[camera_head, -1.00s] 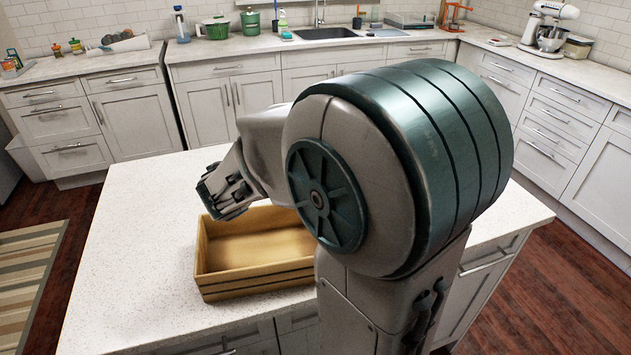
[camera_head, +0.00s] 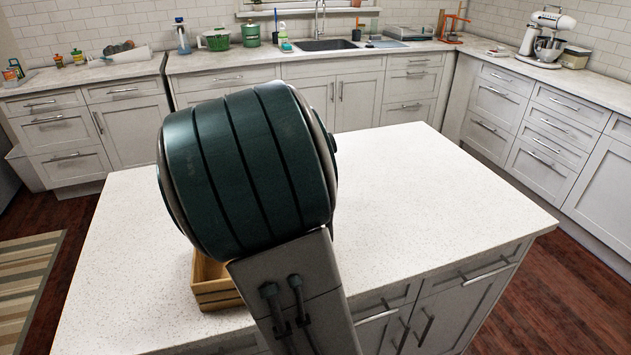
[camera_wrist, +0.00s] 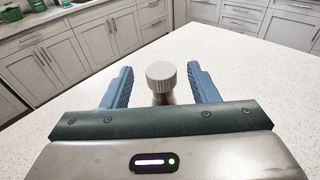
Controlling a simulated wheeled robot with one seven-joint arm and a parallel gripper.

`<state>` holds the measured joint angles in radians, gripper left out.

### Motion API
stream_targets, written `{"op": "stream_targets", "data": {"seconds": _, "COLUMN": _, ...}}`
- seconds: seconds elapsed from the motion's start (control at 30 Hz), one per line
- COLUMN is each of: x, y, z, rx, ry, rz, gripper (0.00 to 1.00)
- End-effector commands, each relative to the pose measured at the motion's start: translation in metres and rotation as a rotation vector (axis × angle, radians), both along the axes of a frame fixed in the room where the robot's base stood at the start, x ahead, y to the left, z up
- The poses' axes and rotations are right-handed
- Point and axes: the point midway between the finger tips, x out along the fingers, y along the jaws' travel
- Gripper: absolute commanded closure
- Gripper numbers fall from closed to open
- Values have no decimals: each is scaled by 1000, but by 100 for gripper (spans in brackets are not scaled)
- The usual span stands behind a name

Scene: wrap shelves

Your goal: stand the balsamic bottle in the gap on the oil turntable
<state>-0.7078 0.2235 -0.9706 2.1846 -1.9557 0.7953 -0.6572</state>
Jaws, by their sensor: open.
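In the wrist view, a bottle with a ribbed, pale grey-white cap (camera_wrist: 161,76) stands upright between the two blue fingers of my gripper (camera_wrist: 160,70). My gripper is open, with a clear gap between each finger and the cap. Only the cap and a little of the brownish neck below it show; the rest is hidden by my gripper's body. No label shows, so I cannot tell if it is the balsamic bottle. In the head view my arm hides my gripper and this bottle. I see no turntable in either view.
A wooden crate (camera_head: 214,290) stands on the white island counter (camera_head: 440,190), mostly behind my arm. The counter's right side is clear. The back counter holds a green pot (camera_head: 217,40), a green canister (camera_head: 250,35) and a stand mixer (camera_head: 545,38).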

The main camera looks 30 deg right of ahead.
Motion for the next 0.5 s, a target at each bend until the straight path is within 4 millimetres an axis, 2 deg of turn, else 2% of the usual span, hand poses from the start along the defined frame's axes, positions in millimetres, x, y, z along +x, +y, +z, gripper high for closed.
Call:
{"op": "stream_targets", "data": {"seconds": 0.2, "x": 12, "y": -25, "z": -5, "rx": -2, "ry": -1, "rz": -2, "gripper": 46}}
{"op": "stream_targets", "data": {"seconds": 0.5, "x": 16, "y": -31, "z": -6, "rx": 1, "ry": -2, "rz": 1, "gripper": 46}}
